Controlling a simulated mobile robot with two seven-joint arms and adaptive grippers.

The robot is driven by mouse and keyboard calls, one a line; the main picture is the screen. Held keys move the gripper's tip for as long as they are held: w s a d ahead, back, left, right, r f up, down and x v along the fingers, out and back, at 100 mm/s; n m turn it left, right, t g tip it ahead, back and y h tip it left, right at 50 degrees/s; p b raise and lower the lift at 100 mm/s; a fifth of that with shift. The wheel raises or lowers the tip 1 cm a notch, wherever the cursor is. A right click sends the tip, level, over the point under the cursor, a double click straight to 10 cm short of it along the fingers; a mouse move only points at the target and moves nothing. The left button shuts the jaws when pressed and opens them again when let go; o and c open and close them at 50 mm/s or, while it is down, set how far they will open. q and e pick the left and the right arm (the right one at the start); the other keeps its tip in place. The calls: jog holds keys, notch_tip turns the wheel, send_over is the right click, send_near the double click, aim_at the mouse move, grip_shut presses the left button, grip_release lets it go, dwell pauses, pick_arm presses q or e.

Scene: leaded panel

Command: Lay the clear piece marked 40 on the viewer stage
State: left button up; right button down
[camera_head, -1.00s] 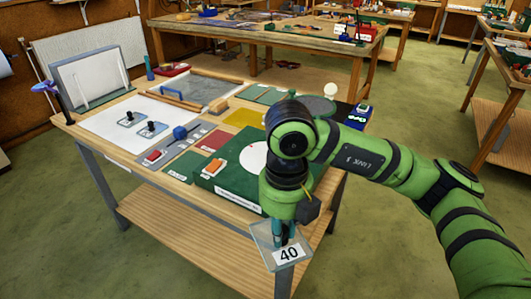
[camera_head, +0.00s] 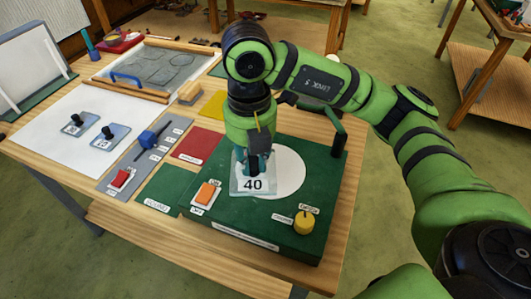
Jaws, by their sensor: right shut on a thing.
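The clear piece marked 40 (camera_head: 268,185) is a square glass-like plate with a white label. My right gripper (camera_head: 253,165) is shut on it from above. The piece hangs over the green viewer box, overlapping the left part of the round white stage (camera_head: 289,172) in the picture. I cannot tell whether it touches the stage. The gripper and arm hide part of the stage's back left. My left gripper is not in view.
The green box (camera_head: 265,230) carries an orange switch (camera_head: 206,194), a yellow knob (camera_head: 304,223) and a dark green lever (camera_head: 338,131). Two clear pieces with black knobs (camera_head: 109,132) lie on a white sheet (camera_head: 48,128) at left. A blue slider (camera_head: 147,139) stands between.

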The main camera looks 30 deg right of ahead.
jog(key=w+d+f, duration=0.2)
jog(key=d, duration=0.1)
jog(key=w+d+f+p, duration=0.1)
jog(key=d, duration=0.1)
jog(key=shift+w+f, duration=0.25)
jog(key=shift+w, duration=0.15)
jog(key=shift+w+d+f+p, duration=0.4)
jog(key=shift+w+d+f, duration=0.6)
jog(key=shift+w+d, duration=0.15)
jog(key=shift+f, duration=0.25)
notch_tip(320, 180, down, 3)
jog(key=shift+f+p, duration=0.1)
jog(key=shift+p, duration=0.85)
jog(key=shift+f, duration=0.2)
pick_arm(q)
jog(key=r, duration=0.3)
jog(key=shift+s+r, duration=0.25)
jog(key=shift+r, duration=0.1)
pick_arm(e)
jog(key=shift+f, duration=0.1)
jog(key=c, duration=1.5)
grip_release()
jog(key=shift+f, duration=0.1)
jog(key=o, duration=0.4)
